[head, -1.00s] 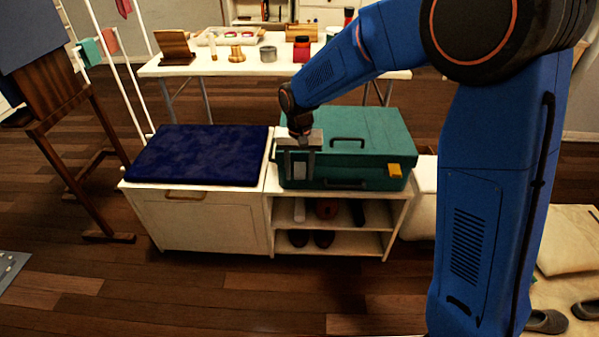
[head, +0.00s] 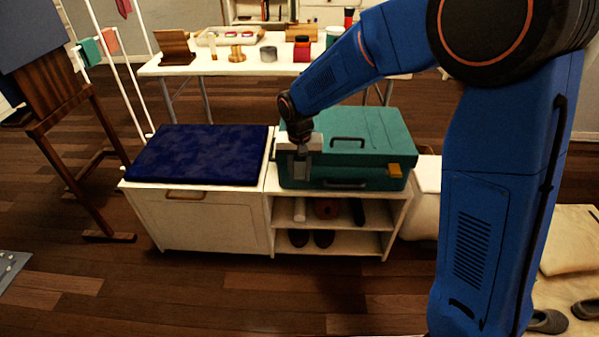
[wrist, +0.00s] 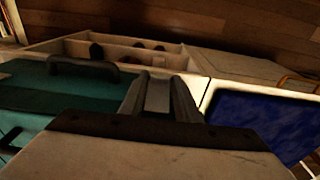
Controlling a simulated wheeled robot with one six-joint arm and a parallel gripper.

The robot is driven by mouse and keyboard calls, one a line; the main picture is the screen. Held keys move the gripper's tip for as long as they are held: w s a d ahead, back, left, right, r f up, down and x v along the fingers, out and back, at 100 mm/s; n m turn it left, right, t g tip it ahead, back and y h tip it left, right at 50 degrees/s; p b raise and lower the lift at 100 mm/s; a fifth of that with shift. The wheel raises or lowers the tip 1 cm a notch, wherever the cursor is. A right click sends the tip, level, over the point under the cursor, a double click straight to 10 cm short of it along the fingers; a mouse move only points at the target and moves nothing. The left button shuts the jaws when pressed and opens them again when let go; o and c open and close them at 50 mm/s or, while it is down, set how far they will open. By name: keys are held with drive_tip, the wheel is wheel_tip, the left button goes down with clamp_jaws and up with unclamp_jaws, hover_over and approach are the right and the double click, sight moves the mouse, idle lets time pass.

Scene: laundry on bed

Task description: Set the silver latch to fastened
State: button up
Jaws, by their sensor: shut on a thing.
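The teal case (head: 375,145) lies closed on the white bench, with a dark handle on its lid and another on its front. My gripper (head: 300,168) is at the left part of the case's front. In the wrist view my gripper (wrist: 160,92) has its two grey fingers on either side of a silver piece, which looks like the silver latch (wrist: 158,99). The gripper is shut on it. In the head view my gripper covers the latch, so its exact position cannot be read.
A dark blue cushion (head: 200,155) lies on the bench to the left of the case. Shoes stand on the open shelves (head: 335,223) below. A white table (head: 215,68) with small items stands behind. The floor in front is clear.

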drive_tip(key=shift+w+f+t, duration=0.1)
drive_tip(key=shift+f+t, duration=0.15)
drive_tip(key=shift+t, duration=0.6)
drive_tip(key=shift+w+f+t, duration=0.1)
drive_tip(key=shift+f+t, duration=0.15)
drive_tip(key=shift+t, duration=0.6)
drive_tip(key=shift+w+f+t, duration=0.25)
drive_tip(key=shift+t, duration=0.75)
drive_tip(key=o, duration=0.9)
drive_tip(key=shift+o, duration=0.2)
drive_tip(key=v, duration=1.7)
drive_tip(key=shift+a+r, duration=0.15)
drive_tip(key=shift+r, duration=0.05)
drive_tip(key=shift+s, duration=0.1)
